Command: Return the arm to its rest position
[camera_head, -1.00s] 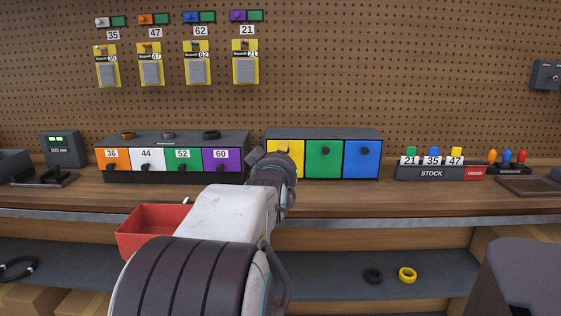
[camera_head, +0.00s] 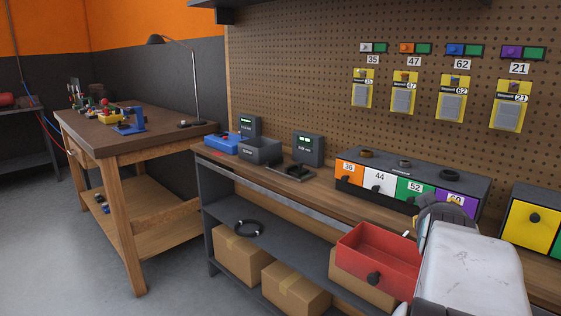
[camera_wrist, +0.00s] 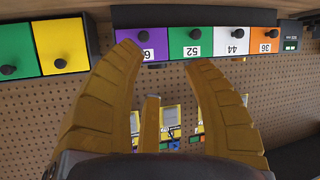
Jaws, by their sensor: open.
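The wrist picture is upside down. Beyond the fingers are the numbered drawers, with the purple drawer (camera_wrist: 140,45), green 52 drawer (camera_wrist: 190,46) and white 44 drawer (camera_wrist: 232,42) in sight. In the head view my arm reaches up at the lower right, in front of the right end of the drawer unit (camera_head: 470,178).
A red open bin (camera_head: 375,262) juts out at the bench front, just left of my arm. A wooden table (camera_head: 130,128) with a lamp is at the far left. Open floor (camera_head: 60,240) lies below it.

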